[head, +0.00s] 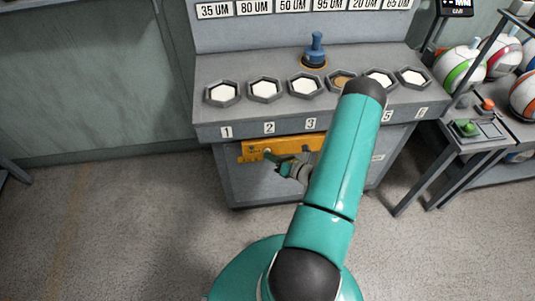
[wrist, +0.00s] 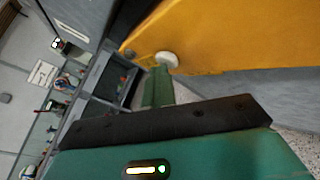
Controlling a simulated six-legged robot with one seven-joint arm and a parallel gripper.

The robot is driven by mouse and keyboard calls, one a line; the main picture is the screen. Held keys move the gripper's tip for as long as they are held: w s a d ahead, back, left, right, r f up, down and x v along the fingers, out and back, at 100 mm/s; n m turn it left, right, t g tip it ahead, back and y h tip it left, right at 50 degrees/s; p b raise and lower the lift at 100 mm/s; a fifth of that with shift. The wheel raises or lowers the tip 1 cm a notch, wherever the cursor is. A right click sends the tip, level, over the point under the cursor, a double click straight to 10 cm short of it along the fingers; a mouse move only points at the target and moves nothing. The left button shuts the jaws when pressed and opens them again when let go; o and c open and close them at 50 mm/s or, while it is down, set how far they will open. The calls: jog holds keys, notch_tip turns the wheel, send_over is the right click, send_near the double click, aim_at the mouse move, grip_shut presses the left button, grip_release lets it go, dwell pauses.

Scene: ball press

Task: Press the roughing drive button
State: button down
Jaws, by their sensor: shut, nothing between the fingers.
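A yellow panel (head: 254,151) is on the front of the grey press cabinet, below the numbered hexagonal wells. It fills the upper right of the wrist view (wrist: 240,35). A round white button (wrist: 167,58) sticks out from the panel near its lower edge. No lettering that names it is readable. My gripper (head: 269,156) is at the panel's left half. In the wrist view its green fingers (wrist: 160,75) are shut and empty, with the tips at or very near the white button. I cannot tell whether they touch it. My arm hides part of the panel's right side.
A blue knob (head: 315,48) stands behind several hexagonal wells (head: 264,90) on the press top. At the right, a small stand holds a green button (head: 467,127) and a red button (head: 488,104). Balls (head: 459,66) sit on a rack. Floor at the left is clear.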

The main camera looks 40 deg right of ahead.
dwell(0.4)
jog(key=shift+s+a+r, duration=0.1)
jog(key=shift+s+a, duration=0.05)
jog(key=shift+s, duration=0.1)
jog(key=s+a, duration=0.3)
jog(key=s, duration=0.2)
jog(key=shift+a, duration=0.25)
dwell(0.4)
